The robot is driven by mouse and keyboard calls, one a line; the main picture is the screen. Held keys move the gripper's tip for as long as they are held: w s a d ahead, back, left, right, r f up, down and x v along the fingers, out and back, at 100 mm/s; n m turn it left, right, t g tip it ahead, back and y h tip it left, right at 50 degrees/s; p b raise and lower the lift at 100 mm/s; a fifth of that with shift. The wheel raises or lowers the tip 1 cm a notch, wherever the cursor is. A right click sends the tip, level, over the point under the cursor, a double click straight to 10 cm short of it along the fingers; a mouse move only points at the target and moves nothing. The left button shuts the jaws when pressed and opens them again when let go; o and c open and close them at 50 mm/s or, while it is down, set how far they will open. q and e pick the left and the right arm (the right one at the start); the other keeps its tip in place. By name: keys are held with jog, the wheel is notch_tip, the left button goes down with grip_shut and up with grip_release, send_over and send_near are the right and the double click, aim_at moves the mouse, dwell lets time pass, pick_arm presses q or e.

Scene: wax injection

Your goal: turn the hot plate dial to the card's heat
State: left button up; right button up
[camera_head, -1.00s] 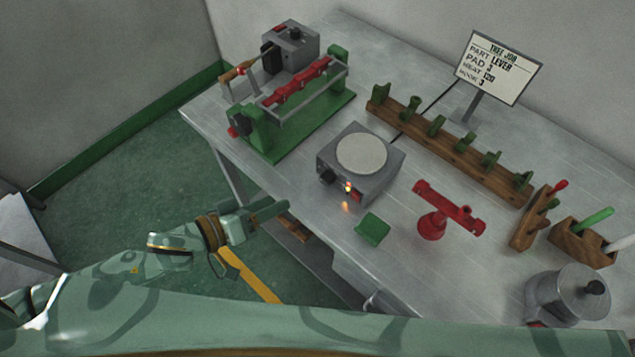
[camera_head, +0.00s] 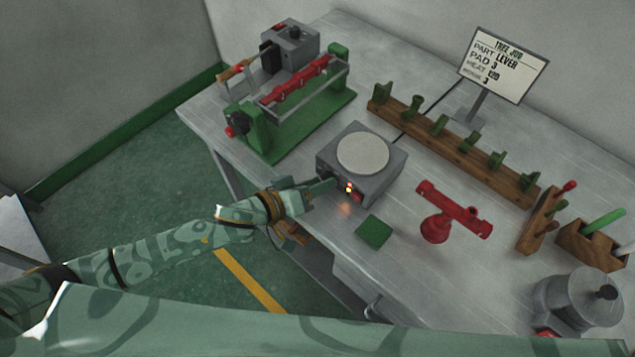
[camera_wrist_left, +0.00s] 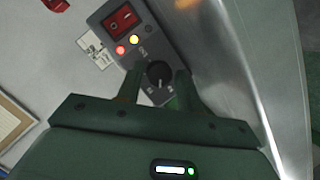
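The hot plate (camera_head: 390,178) is a grey box with a round pale top, standing near the table's front edge. Its dark dial (camera_wrist_left: 158,75) shows in the left wrist view, beside a red rocker switch and two lit lamps, one red and one yellow. My left gripper (camera_head: 330,185) is at the hot plate's front left corner, with its fingers (camera_wrist_left: 160,84) open on either side of the dial. I cannot tell whether they touch it. My right gripper is out of view.
A green-based machine (camera_head: 300,130) is behind left. A wooden rack (camera_head: 460,150) runs behind. A grey pot (camera_head: 575,308) stands at the right.

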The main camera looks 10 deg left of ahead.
pick_arm(q)
jog(key=c, duration=0.5)
jog(key=shift+c, duration=0.2)
